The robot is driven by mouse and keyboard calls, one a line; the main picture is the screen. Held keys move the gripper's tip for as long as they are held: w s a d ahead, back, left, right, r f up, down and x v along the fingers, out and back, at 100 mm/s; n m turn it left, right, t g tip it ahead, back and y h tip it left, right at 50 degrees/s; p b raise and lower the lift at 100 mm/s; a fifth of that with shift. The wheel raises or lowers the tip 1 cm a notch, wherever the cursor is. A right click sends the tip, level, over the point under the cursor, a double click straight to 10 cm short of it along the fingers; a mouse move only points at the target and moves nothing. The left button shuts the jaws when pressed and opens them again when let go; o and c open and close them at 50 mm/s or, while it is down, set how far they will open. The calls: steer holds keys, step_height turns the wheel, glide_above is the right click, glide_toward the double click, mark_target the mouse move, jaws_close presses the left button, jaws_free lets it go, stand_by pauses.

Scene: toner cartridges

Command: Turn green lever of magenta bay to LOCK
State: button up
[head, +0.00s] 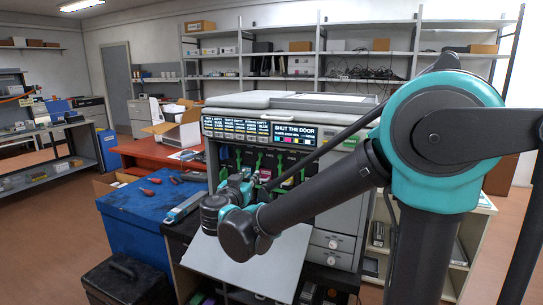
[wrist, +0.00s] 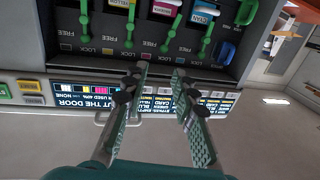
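The printer (head: 340,205) has its front door down, showing a row of toner bays. The magenta bay's pink label (wrist: 165,7) is at the top of the wrist view, between the yellow and cyan labels. Green levers (wrist: 172,24) hang beside the labels, with FREE and LOCK marks near them. I cannot tell for sure which lever belongs to the magenta bay, or its exact setting. My gripper (wrist: 160,72) is open and empty. Its fingertips are below the levers in the wrist view, over the display panel edge, apart from any lever. In the head view my arm hides part of the bays.
The display panel (head: 295,135) reads SHUT THE DOOR and sits just above the bays. The lowered door (head: 275,265) juts out below them. A blue cabinet (head: 140,225) with red-handled tools stands at left, and a black case (head: 125,280) is on the floor.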

glide_toward(260, 155)
steer(key=w, duration=0.3)
steer(key=w+d, duration=0.1)
steer(key=w, duration=0.4)
steer(key=shift+w+d+f, duration=0.25)
steer(key=shift+w, duration=0.05)
steer(key=shift+c, duration=0.4)
jaws_close()
